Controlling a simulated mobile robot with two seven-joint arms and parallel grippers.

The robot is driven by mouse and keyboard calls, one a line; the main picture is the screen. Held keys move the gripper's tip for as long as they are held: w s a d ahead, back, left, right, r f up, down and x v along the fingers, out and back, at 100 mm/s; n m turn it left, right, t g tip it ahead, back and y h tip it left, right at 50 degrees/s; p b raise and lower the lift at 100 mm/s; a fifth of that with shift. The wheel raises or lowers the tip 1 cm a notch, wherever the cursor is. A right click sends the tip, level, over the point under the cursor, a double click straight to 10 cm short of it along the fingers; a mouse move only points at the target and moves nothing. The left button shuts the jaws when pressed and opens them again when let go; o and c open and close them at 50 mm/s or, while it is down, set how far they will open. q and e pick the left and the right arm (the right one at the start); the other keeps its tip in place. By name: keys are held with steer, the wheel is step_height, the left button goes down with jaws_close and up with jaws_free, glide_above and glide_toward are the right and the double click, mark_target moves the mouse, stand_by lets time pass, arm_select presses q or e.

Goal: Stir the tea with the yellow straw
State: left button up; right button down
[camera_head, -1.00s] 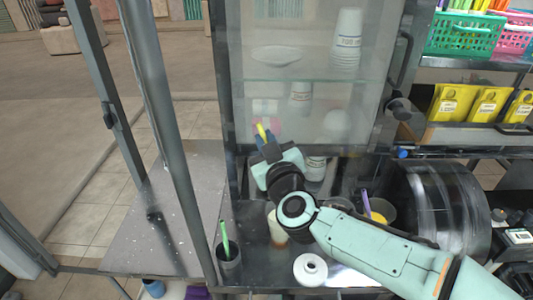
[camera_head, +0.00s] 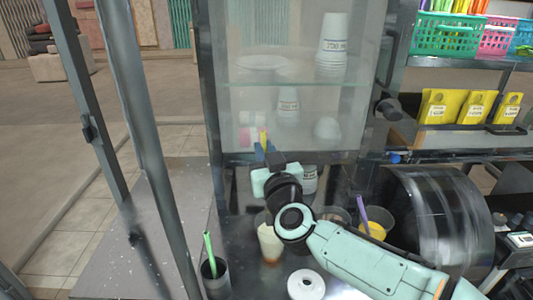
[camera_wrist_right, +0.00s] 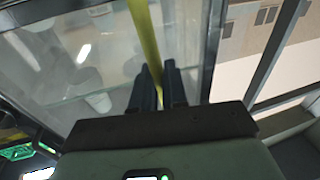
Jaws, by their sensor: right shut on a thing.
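My right gripper (camera_head: 267,158) is shut on a yellow straw (camera_head: 263,137), held up in front of the glass cabinet. In the right wrist view the straw (camera_wrist_right: 143,35) runs up from between the gripper's fingers (camera_wrist_right: 159,88). Its lower end is hidden. A clear cup (camera_head: 270,243) with a pale, brownish content, perhaps the tea, stands on the dark counter below and just left of my right wrist. My arm hides part of its right edge. My left gripper is not in view.
A dark cup (camera_head: 216,278) holds a green straw. A white ring-shaped object (camera_head: 306,284) lies in front. The glass cabinet (camera_head: 290,110) stands close behind my gripper.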

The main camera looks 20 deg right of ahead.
step_height(320, 180, down, 4)
steer(key=b, duration=0.3)
steer(key=shift+w+f, duration=0.1)
steer(key=shift+f, duration=0.05)
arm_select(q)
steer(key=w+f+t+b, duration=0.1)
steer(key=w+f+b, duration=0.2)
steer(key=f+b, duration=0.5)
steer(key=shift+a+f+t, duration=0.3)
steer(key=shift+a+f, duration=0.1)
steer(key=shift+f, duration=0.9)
arm_select(e)
steer(key=shift+s+d+f, duration=0.1)
steer(key=shift+s+f, duration=0.15)
steer(key=shift+f, duration=1.35)
steer(key=shift+s+d+f, duration=0.1)
steer(key=shift+s+f, duration=0.1)
steer(key=shift+f, duration=1.4)
steer(key=shift+s+f, duration=0.25)
steer(key=shift+f, duration=1.35)
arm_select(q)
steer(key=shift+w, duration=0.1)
